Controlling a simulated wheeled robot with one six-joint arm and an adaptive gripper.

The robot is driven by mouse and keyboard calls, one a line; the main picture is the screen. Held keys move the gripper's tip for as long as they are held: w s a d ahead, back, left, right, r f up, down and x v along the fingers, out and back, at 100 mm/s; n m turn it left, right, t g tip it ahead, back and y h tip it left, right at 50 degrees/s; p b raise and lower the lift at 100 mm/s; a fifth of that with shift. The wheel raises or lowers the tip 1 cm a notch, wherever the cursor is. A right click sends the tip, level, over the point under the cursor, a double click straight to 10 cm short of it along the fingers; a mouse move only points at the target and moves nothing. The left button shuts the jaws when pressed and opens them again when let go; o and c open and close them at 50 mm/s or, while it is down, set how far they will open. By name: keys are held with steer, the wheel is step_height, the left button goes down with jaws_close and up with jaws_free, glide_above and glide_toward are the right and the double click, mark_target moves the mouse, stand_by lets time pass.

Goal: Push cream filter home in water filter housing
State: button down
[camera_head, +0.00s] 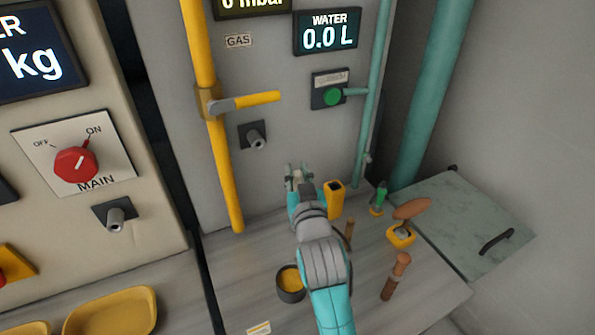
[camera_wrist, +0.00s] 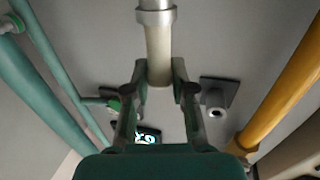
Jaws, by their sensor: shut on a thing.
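The cream filter (camera_wrist: 158,50) is a pale cylinder in the wrist view. My gripper (camera_wrist: 159,78) is shut on its near end, with one finger on each side. The filter's far end meets a shiny grey metal collar (camera_wrist: 155,17), which looks like the water filter housing and runs out of the top of the picture. The two look in line, but I cannot tell how deep the filter sits. In the head view my gripper (camera_head: 297,178) is low in front of the grey panel; filter and housing cannot be made out there.
A yellow holder (camera_head: 335,198) stands close right of my gripper. A dark cup (camera_head: 290,293) with yellow contents is beside my arm. Wooden-handled tools (camera_head: 395,275) stand on the bench to the right. A yellow gas pipe (camera_head: 222,160) and a teal pipe (camera_head: 372,110) flank the panel.

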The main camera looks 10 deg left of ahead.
steer(key=shift+f, duration=1)
steer(key=c, duration=0.9)
jaws_free()
steer(key=v, duration=1.2)
